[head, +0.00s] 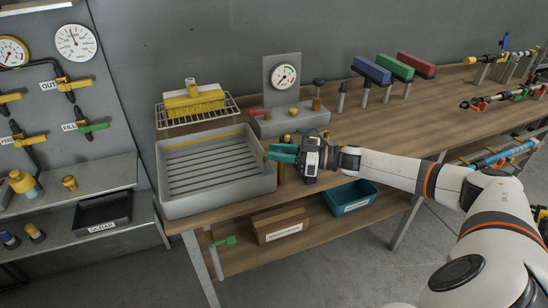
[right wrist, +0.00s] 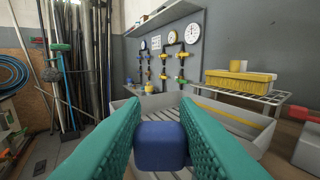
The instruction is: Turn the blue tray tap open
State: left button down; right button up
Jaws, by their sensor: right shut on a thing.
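My right gripper (head: 270,153) reaches in from the right to the right rim of the grey slatted tray (head: 180,206). In the right wrist view its teal fingers (right wrist: 161,122) are shut on a blue handle, the blue tray tap (right wrist: 162,147), with one finger on each side. The head view hides the blue handle behind the gripper. A brass post (head: 281,174) shows just below the fingers, beside the tray. The tray also shows behind the handle in the right wrist view (right wrist: 240,137). My left gripper is in neither view.
A wire rack with a yellow block (head: 194,103) stands behind the tray. A grey box with a gauge (head: 285,76) and a red lever (head: 257,112) is close behind the gripper. A teal bin (head: 350,198) and a brown box (head: 282,224) sit on the lower shelf.

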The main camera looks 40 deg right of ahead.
jog(key=shift+s+d+n+g+y+b, duration=0.2)
jog(key=shift+d+n+g+y+b, duration=0.1)
jog(key=shift+n+g+y+b, duration=0.75)
jog(key=shift+s+d+n+g+y+b, duration=0.15)
jog(key=shift+d+n+g+y+b, duration=0.4)
jog(key=shift+g, duration=0.8)
jog(key=shift+s+d+n+g+y+b, duration=0.1)
jog(key=shift+s+n+g+y+b, duration=0.1)
jog(key=shift+n+g+y+b, duration=0.75)
jog(key=shift+n+g+h, duration=0.25)
jog(key=shift+g, duration=0.1)
jog(key=o, duration=1)
